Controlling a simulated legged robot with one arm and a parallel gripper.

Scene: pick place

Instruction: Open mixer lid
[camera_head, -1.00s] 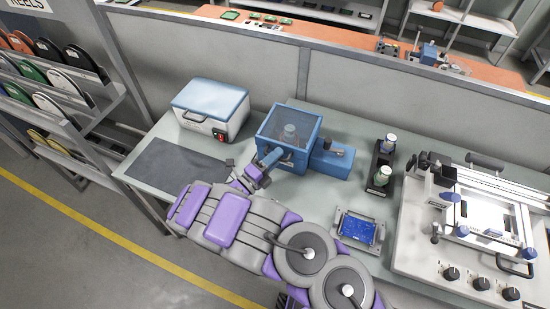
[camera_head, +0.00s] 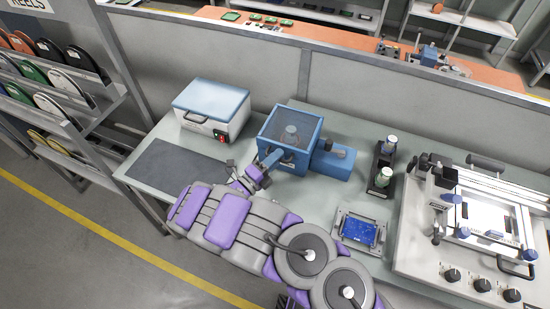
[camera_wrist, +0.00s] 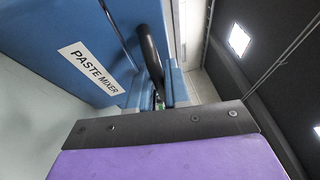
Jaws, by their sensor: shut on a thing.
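The paste mixer (camera_head: 335,163) is a blue box on the bench, with a see-through smoky lid (camera_head: 275,127) over a round part inside. The lid looks down or nearly so; a small gap cannot be ruled out. My gripper (camera_head: 266,163) is at the mixer's front left. In the wrist view, the mixer's labelled blue face (camera_wrist: 60,35) fills the upper left. A black bar handle (camera_wrist: 152,52) runs down to my gripper (camera_wrist: 158,97), which is shut on it.
A white-and-blue box (camera_head: 211,108) and a dark mat (camera_head: 175,170) lie to the left. A holder with jars (camera_head: 382,165), a blue board in a fixture (camera_head: 358,231) and a large printer-like machine (camera_head: 470,245) stand to the right. A partition (camera_head: 400,105) rises behind.

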